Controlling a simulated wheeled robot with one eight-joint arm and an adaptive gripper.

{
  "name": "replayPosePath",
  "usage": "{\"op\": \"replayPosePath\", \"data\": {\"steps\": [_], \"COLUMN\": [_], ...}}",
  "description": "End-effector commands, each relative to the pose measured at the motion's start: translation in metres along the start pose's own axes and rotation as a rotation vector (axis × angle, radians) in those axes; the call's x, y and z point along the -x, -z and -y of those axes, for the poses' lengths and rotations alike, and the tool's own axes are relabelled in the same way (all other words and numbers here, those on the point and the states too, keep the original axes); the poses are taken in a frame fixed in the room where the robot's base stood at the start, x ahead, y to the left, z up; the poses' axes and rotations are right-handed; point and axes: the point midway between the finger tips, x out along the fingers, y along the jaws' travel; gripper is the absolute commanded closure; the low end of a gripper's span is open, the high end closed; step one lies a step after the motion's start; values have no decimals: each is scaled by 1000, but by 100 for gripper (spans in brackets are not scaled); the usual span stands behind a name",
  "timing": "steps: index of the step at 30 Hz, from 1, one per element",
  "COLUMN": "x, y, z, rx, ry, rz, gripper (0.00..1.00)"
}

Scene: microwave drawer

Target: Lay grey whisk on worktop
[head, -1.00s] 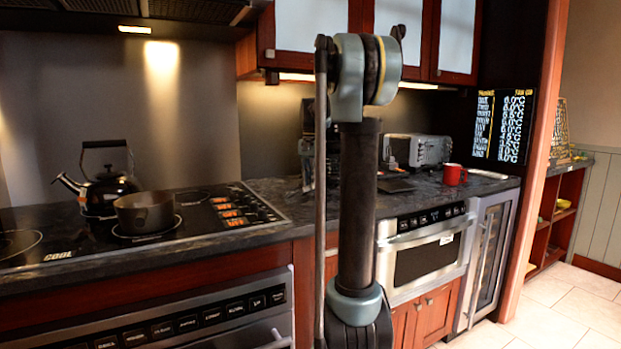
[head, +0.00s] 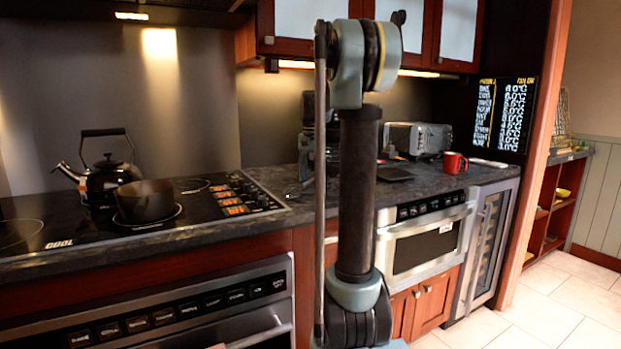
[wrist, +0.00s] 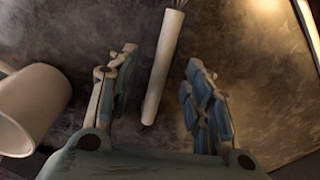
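The whisk (wrist: 163,68) shows in the wrist view as a pale handle with thin wires at the top edge of the picture. It appears to lie on the dark mottled worktop (wrist: 250,70). My gripper (wrist: 160,85) is open, with one finger on each side of the handle and a gap on both sides. In the head view, thin wires that may be the whisk (head: 293,190) show on the worktop (head: 440,181) just left of my arm.
A pale mug (wrist: 30,108) lies close left of my gripper in the wrist view. In the head view a kettle (head: 105,178) and a pot (head: 146,201) stand on the hob at left. A toaster (head: 418,139) and red mug (head: 454,163) stand at right.

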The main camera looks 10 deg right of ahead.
Motion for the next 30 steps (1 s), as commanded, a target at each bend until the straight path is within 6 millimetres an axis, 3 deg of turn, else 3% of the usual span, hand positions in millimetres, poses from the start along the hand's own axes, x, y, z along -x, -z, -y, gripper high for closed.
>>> {"op": "replayPosePath", "data": {"steps": [14,18,30], "x": [0,0,2], "y": [0,0,0], "z": [0,0,0], "rx": [0,0,0], "ry": [0,0,0], "rz": [0,0,0], "gripper": [52,29,29]}}
